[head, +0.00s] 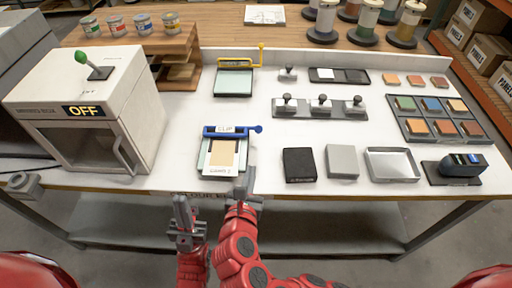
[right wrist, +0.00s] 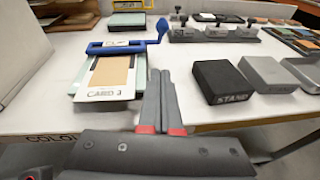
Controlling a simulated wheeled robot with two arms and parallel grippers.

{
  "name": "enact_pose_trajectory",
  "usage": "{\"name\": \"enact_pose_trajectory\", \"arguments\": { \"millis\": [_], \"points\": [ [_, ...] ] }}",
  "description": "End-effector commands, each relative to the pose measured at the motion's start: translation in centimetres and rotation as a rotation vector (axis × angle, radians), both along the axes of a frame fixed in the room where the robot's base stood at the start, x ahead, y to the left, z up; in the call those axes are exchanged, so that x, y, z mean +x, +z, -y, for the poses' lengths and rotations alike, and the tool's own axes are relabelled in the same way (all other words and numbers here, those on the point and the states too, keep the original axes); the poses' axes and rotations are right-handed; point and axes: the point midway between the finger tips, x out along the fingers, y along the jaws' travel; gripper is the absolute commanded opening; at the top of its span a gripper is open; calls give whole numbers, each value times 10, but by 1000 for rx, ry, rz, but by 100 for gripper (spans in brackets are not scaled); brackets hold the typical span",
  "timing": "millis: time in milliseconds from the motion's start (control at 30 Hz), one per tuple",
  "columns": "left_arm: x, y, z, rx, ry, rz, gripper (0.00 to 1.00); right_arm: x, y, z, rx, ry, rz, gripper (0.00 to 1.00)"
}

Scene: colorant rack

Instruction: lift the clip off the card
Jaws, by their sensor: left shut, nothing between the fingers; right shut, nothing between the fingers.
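The blue clip (head: 226,131), with a handle at its right end, lies across the top of a white card (head: 218,171) with a tan patch on a pale plate. My right gripper (head: 245,183) is shut and empty at the table's front edge, just right of the card's near end. Its closed fingers (right wrist: 160,85) show in the right wrist view, pointing forward, apart from the clip. My left gripper (head: 181,208) is shut and empty in front of the table edge.
A yellow clip (head: 238,62) sits on another plate behind. A black block (head: 299,165), grey block (head: 341,161) and tray (head: 391,164) lie right. Several stamps stand on a rack (head: 320,113). White table around the card is clear.

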Motion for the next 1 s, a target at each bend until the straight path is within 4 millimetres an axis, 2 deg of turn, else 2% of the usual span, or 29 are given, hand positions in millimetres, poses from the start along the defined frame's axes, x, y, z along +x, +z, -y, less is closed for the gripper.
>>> {"name": "enact_pose_trajectory", "arguments": {
  "millis": [67, 133, 300, 400, 633, 1000],
  "points": [
    [0, -13, 0, 0, 0, 1, 0, 19, -9, 5, 3, -11, 1, 0],
    [0, -1, 0, 0, 0, 0, 0, 33, -4, 6, 1, -10, -3, 0],
    [0, 8, 0, 0, 0, 1, 0, 66, -12, 8, 0, -6, -2, 0],
    [0, 16, 0, 0, 0, 1, 0, 81, -3, 10, 2, -5, -1, 0],
    [0, 23, 0, 0, 0, 1, 0, 98, 6, 12, 0, -2, -1, 0],
    [0, 22, 0, 0, 0, 1, 0, 99, 6, 12, -1, 1, 0, 0]
  ]
}}
